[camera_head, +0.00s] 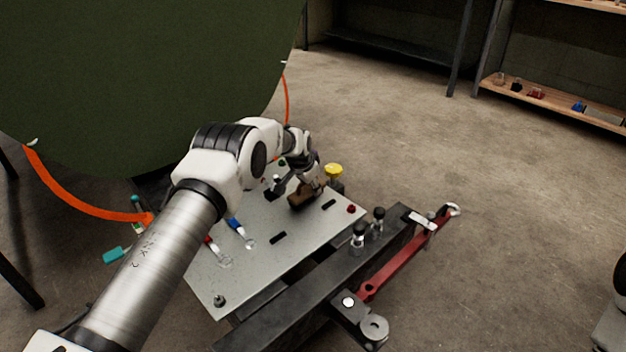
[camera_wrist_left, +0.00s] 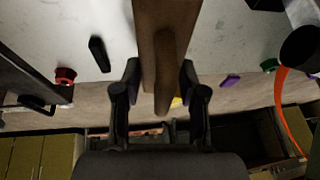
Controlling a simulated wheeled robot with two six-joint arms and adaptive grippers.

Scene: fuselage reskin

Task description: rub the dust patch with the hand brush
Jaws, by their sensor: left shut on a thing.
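The hand brush (camera_head: 301,198), a brown wooden block with a handle, is at the far end of the grey metal table top (camera_head: 262,262). My left gripper (camera_head: 312,184) is shut on it from above. In the left wrist view, the brush (camera_wrist_left: 164,40) runs up between the two black fingers of the left gripper (camera_wrist_left: 158,88). Its bristles are hidden, and I cannot tell whether it touches the table top. I cannot make out the dust patch in either view. My right gripper is not in view.
Small dark, red and blue-handled items lie on the table top. A yellow item (camera_head: 334,169) is at its far corner. A dark beam with a red bar (camera_head: 400,262) flanks its right side. A large dark green curved body (camera_head: 140,70) and an orange hose (camera_head: 75,200) are left.

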